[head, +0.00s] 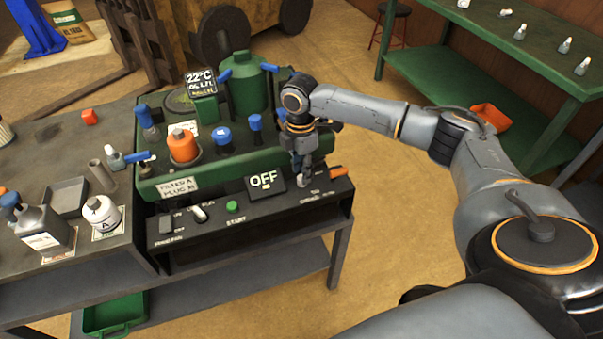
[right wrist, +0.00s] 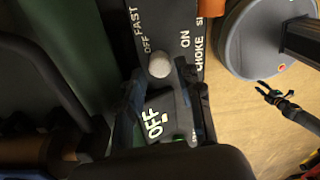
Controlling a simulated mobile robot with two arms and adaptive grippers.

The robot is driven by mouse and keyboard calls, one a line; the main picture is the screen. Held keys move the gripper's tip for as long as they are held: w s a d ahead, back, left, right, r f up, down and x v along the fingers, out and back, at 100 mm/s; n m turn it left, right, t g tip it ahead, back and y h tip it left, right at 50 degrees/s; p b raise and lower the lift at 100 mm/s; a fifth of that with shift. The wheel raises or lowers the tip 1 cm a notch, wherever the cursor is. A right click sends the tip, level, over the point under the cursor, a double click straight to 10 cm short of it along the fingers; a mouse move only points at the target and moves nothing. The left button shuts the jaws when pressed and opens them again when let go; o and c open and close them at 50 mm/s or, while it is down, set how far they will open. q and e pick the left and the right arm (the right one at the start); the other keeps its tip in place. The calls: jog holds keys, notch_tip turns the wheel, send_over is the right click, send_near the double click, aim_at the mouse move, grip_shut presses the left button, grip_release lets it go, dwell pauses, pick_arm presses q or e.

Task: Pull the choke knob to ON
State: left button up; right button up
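The choke knob (right wrist: 159,65) is a pale round-topped knob on a dark panel printed OFF, FAST, ON and CHOKE. It shows in the right wrist view at the tips of my right gripper (right wrist: 160,76), whose two dark fingers stand apart on either side of it. I see gaps between knob and fingers. In the head view my right gripper (head: 304,177) points down at the right part of the control panel and mostly hides the knob. A small black tilted display (head: 264,182) reads OFF. A small dark claw in the right wrist view looks like my left gripper (right wrist: 267,92).
Left of the display are a green START button (head: 232,207) and a white-tipped switch (head: 200,213). An orange handle (head: 338,171) lies just right of my right gripper. The green engine block (head: 210,158) with blue caps rises behind. Open floor lies right of the bench.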

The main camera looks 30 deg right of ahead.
aim_at(306, 194)
jog(key=shift+f, duration=1)
grip_shut()
jog(key=p, duration=0.1)
jog(key=s+p, duration=0.2)
jog(key=shift+s+a+r, duration=0.2)
jog(key=shift+a+r, duration=0.05)
jog(key=shift+s+p, duration=0.4)
jog(key=shift+s+a+f, duration=0.1)
jog(key=shift+a+f, duration=0.05)
jog(key=shift+f, duration=0.2)
